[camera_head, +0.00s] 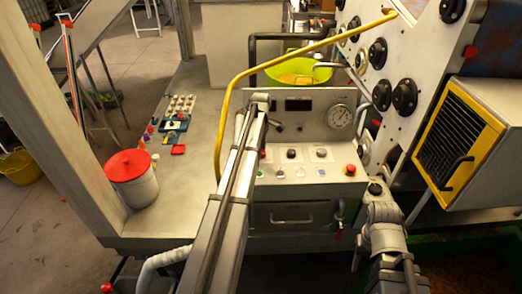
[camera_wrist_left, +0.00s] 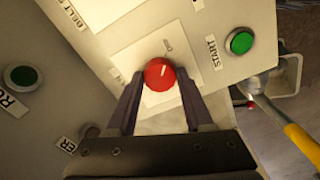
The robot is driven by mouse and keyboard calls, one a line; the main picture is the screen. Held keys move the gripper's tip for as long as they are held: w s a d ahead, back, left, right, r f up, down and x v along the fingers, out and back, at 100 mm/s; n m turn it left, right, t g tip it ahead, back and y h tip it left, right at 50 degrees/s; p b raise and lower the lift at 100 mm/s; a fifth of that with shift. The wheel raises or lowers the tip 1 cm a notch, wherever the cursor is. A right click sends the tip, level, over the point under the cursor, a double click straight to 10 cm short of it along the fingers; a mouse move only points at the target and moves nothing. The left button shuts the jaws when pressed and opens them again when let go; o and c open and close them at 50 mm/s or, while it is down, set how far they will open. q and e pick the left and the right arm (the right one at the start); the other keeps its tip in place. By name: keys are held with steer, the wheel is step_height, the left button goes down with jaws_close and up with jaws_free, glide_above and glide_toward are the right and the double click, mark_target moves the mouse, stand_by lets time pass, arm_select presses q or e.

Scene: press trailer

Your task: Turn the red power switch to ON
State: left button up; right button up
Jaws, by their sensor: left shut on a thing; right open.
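The red power switch (camera_wrist_left: 158,74) is a round knob with a white pointer line, on a pale square plate (camera_wrist_left: 122,57) of the control panel. The pointer aims roughly up in the left wrist view; the small mark beside the knob is too blurred to read. My left gripper (camera_wrist_left: 160,80) is shut on the knob, with one dark finger on each side of it. In the head view my left arm covers the switch, and its fingertips do not show clearly. My right gripper (camera_head: 384,212) is open and empty, low to the right of the panel; its fingers are hard to make out.
A green START button (camera_wrist_left: 240,41) sits right of the switch, another green button (camera_wrist_left: 21,77) left. In the head view a red button (camera_head: 350,170) and gauge (camera_head: 339,116) are on the panel. A yellow bar (camera_head: 223,110) arches beside my left arm. A red-lidded tub (camera_head: 128,165) stands left.

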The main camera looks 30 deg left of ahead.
arm_select(q)
jaws_close()
steer(key=m, duration=0.8)
steer(key=shift+m, duration=0.4)
steer(key=m, duration=0.4)
steer(key=shift+m, duration=2.5)
